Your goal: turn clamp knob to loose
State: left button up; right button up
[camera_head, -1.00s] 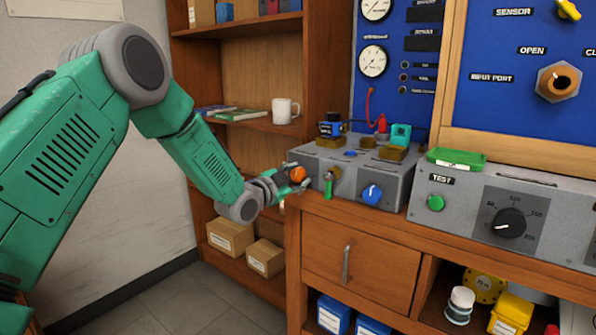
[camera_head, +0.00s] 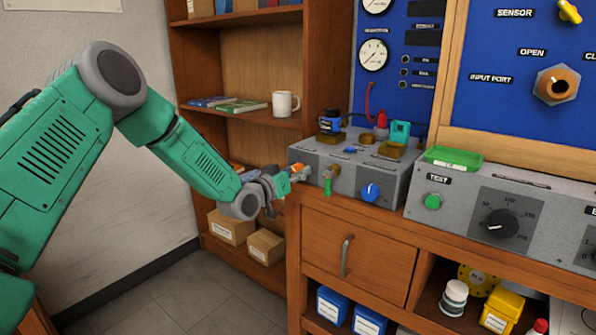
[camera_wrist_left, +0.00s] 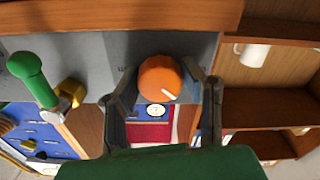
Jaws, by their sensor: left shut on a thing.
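The orange clamp knob (camera_head: 297,168) is on the left end of the front of the grey clamp box (camera_head: 345,178). In the left wrist view the round knob (camera_wrist_left: 160,78) faces me, its white pointer line towards the lower right. My left gripper (camera_head: 299,174) is at the knob and partly hides it in the head view. In the wrist view its two dark fingers (camera_wrist_left: 160,74) stand on either side of the knob, shut on it. My right gripper is not in view.
A green-handled brass valve (camera_head: 329,180) and a blue knob (camera_head: 370,192) are on the same box face. A test unit (camera_head: 455,215) stands to the right. A shelf with a white mug (camera_head: 285,103) is behind my left arm.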

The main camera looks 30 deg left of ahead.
pick_arm(q)
jog(key=n, duration=0.2)
jog(key=f+n, duration=0.1)
jog(key=n, duration=0.1)
jog(key=shift+s+n, duration=0.2)
jog(key=shift+n, duration=0.1)
jog(key=shift+n+b, duration=0.5)
jog(key=shift+n, duration=1.5)
jog(key=o, duration=0.9)
jog(key=shift+c, duration=0.2)
jog(key=shift+r, duration=0.1)
jog(key=shift+a, duration=0.1)
jog(key=s, duration=1.1)
jog(key=shift+s+a, duration=0.35)
jog(key=shift+a, duration=0.05)
